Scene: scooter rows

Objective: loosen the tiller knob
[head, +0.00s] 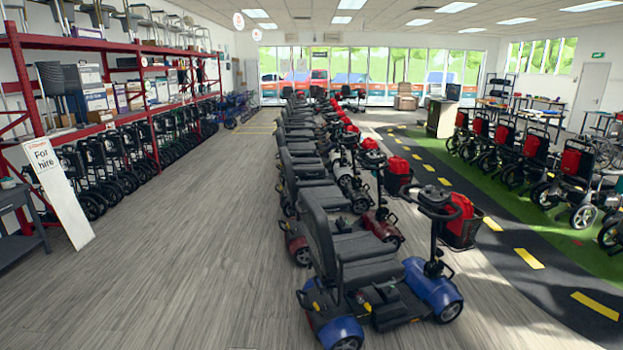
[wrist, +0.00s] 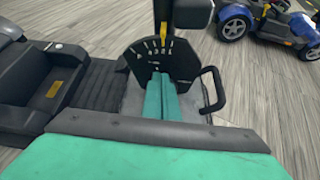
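In the wrist view a dark, fan-shaped dial plate (wrist: 181,58) with white marks and numerals faces the camera. My teal gripper (wrist: 160,77) reaches up to it from below. Its two fingers lie side by side with no clear gap, their tips in front of the plate's lower middle. No knob can be made out; the fingertips cover that spot, and I cannot tell whether anything is between them. A black loop handle (wrist: 218,88) stands right of the fingers. A yellow strip (wrist: 163,36) on a dark upright rises behind the plate. My gripper does not show in the head view.
A black scooter seat (wrist: 40,85) is at the left of the wrist view, and a blue scooter (wrist: 235,20) stands at top right. In the head view a row of scooters, the nearest blue (head: 435,288), runs down the middle. Open wood floor (head: 190,230) lies left of it.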

